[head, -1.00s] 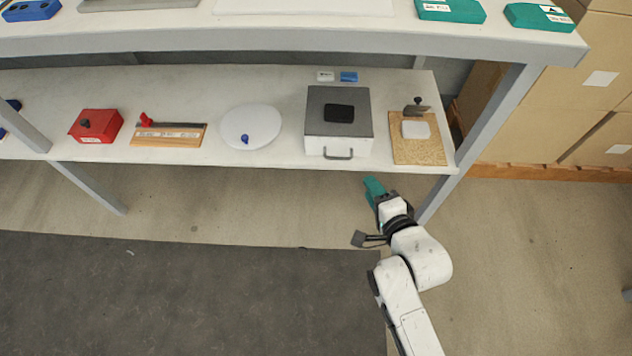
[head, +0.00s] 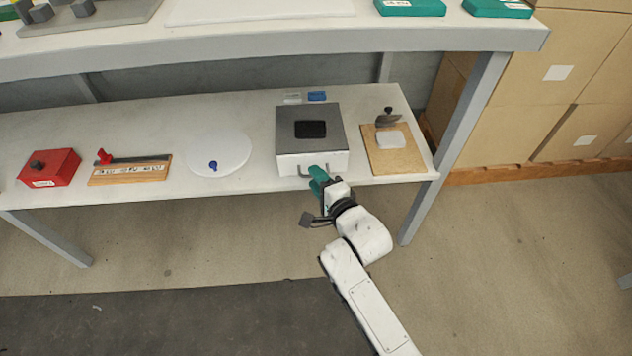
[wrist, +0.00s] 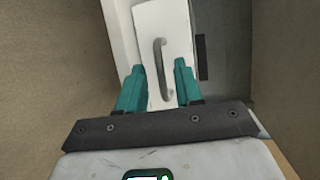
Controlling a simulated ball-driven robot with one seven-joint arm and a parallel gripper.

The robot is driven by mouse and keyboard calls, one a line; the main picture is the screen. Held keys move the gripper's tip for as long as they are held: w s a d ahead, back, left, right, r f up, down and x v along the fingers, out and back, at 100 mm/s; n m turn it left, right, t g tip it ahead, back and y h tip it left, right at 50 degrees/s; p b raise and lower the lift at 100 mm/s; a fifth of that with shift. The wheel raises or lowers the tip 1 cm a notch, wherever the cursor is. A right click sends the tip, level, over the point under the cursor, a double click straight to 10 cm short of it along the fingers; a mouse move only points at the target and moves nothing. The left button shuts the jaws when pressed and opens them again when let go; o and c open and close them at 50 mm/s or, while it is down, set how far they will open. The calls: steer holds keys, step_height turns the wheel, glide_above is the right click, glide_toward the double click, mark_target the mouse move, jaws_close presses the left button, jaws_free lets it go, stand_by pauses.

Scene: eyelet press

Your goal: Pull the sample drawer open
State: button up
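The sample drawer is the white front (head: 335,163) of a grey-topped box (head: 283,127) on the lower shelf. It appears closed. Its grey bar handle (wrist: 160,68) shows in the wrist view, and part of it also shows in the head view (head: 303,170). My gripper (wrist: 159,70) has two teal fingers, spread apart with the lower part of the handle between them. I see a gap between each finger and the handle, so the gripper is not closed on it. In the head view my gripper (head: 315,174) is at the drawer front and hides part of the handle.
On the shelf (head: 240,190), a board with a white pad (head: 411,160) lies right of the box, and a white disc (head: 232,150) lies left. A grey table leg (head: 455,150) stands to the right. The upper tabletop edge (head: 250,48) overhangs behind. The floor in front is clear.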

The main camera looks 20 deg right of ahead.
steer(key=shift+w+f, duration=0.1)
steer(key=shift+w, duration=0.3)
steer(key=shift+c, duration=0.2)
jaws_close()
stand_by(1.0)
